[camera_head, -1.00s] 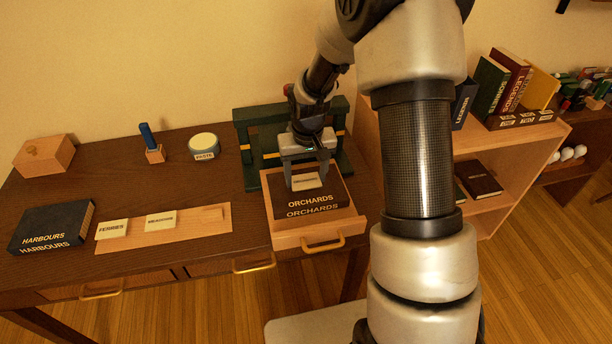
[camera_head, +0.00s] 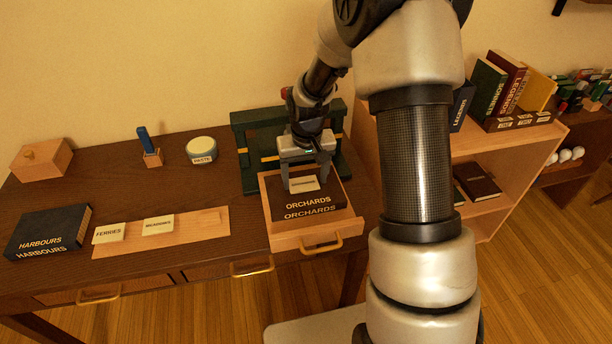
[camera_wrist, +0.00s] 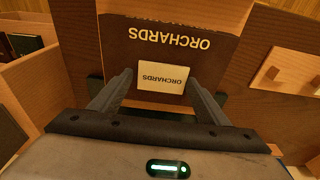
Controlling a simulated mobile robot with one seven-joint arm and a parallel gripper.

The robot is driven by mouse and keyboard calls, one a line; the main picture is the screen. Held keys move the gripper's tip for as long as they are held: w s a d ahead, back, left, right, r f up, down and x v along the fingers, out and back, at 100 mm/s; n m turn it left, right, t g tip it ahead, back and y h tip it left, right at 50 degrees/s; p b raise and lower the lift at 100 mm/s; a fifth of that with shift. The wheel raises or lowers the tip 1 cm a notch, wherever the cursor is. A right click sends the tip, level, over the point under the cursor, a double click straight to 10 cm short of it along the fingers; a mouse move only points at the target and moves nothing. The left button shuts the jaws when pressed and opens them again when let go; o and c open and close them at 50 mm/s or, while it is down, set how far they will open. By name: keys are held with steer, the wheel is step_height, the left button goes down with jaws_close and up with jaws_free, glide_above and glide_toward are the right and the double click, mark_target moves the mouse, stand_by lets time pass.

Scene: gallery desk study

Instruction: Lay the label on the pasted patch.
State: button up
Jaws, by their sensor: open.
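The cream label (camera_head: 304,184), reading ORCHARDS, lies flat on the dark ORCHARDS book (camera_head: 322,200), near the middle of its cover. It also shows in the wrist view (camera_wrist: 164,77), between my gripper's fingers. The book lies in a wooden tray or drawer (camera_head: 309,236) with a brass handle. My gripper (camera_head: 304,188) is just over the book, with a finger on either side of the label. Its fingers are open, with gaps beside the label in the wrist view. Any pasted patch under the label is hidden.
A green press frame (camera_head: 246,157) stands close behind the book. To the left, a wooden strip (camera_head: 190,226) holds the FERRIES and MEADOWS labels. The HARBOURS book (camera_head: 48,230), paste pot (camera_head: 201,150), blue-handled brush (camera_head: 147,143) and wooden box (camera_head: 41,159) are further off.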

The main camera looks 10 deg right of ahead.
mark_target(305, 190)
steer(key=s+r+t+p, duration=0.1)
steer(key=s+r, duration=0.4)
steer(key=r, duration=0.6)
steer(key=s+r+p, duration=0.1)
steer(key=s+r, duration=0.4)
steer(key=r, duration=0.6)
steer(key=s+r+t, duration=0.2)
steer(key=s+r, duration=0.1)
steer(key=s, duration=0.5)
steer(key=s+r+t, duration=0.1)
steer(key=s+r, duration=0.2)
steer(key=s, duration=0.4)
steer(key=shift+f+g, duration=1.1)
steer(key=shift+f, duration=1.2)
steer(key=shift+s+a+r+t, duration=0.1)
steer(key=shift+r+t, duration=0.45)
steer(key=shift+r, duration=0.65)
steer(key=shift+a+r+t, duration=0.1)
steer(key=shift+r+t, duration=0.45)
steer(key=shift+r, duration=0.6)
